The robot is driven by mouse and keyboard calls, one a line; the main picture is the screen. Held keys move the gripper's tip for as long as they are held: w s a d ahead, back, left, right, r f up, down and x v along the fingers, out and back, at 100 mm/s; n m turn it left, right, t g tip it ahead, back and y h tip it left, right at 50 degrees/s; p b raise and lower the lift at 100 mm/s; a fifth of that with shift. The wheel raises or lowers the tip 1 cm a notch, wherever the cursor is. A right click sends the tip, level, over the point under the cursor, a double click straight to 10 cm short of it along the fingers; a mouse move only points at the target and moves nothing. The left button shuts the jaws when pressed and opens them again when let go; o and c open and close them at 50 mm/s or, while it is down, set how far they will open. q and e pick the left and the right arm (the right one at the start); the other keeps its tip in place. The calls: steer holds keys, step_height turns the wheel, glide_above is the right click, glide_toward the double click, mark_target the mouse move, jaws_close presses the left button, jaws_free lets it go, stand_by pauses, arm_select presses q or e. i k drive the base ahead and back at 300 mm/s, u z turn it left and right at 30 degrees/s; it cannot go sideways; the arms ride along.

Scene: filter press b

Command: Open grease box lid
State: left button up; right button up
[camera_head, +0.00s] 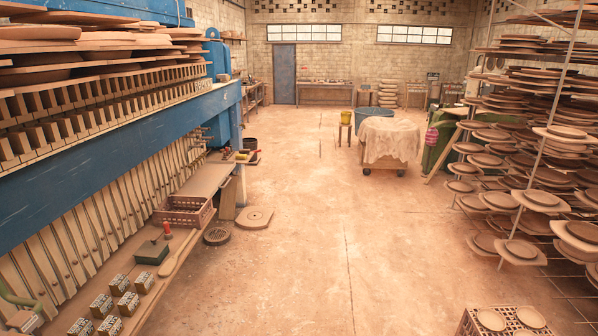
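A small dark green box (151,252), which looks like the grease box, sits on the low wooden bench (205,180) along the left side. Its top looks flat and covered, but it is too small to tell the lid's exact state. A red-topped handle (167,229) stands upright at its back right; I cannot tell whether it is joined to the box. Neither of my grippers is in view.
A reddish-brown crate (184,212) stands behind the box, and a wooden paddle (179,254) lies to its right. Several small patterned blocks (123,285) are in front. The blue press (110,150) rises at left. The middle floor is clear; loaded racks (520,170) stand at right.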

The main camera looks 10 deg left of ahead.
mark_target(152, 249)
steer(key=u, duration=0.15)
steer(key=i, duration=1.7)
steer(key=u, duration=1.3)
steer(key=i, duration=1.2)
steer(key=u, duration=0.95)
